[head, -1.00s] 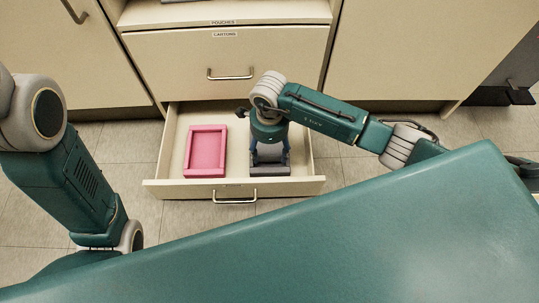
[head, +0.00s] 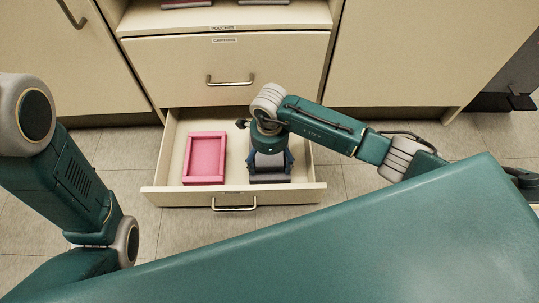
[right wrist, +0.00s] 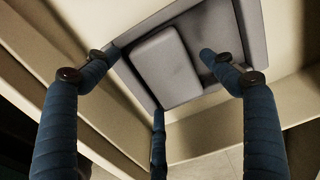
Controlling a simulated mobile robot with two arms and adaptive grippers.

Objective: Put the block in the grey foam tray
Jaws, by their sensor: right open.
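The grey foam tray (head: 271,179) sits in the right part of the open drawer, partly hidden by my right gripper. The pale grey block (right wrist: 168,67) lies inside the tray's outline in the right wrist view, towards its left side. I cannot tell whether it lies fully flat. Its top also shows in the head view (head: 269,161). My right gripper (head: 271,162) is open, pointing down over the tray with its fingers spread around the block. The tray also shows in the right wrist view (right wrist: 252,35). My left gripper is out of view; only its arm shows.
A pink tray (head: 205,158), which looks empty, lies left of the grey tray in the same drawer (head: 168,196). Tiled floor lies in front of the drawer.

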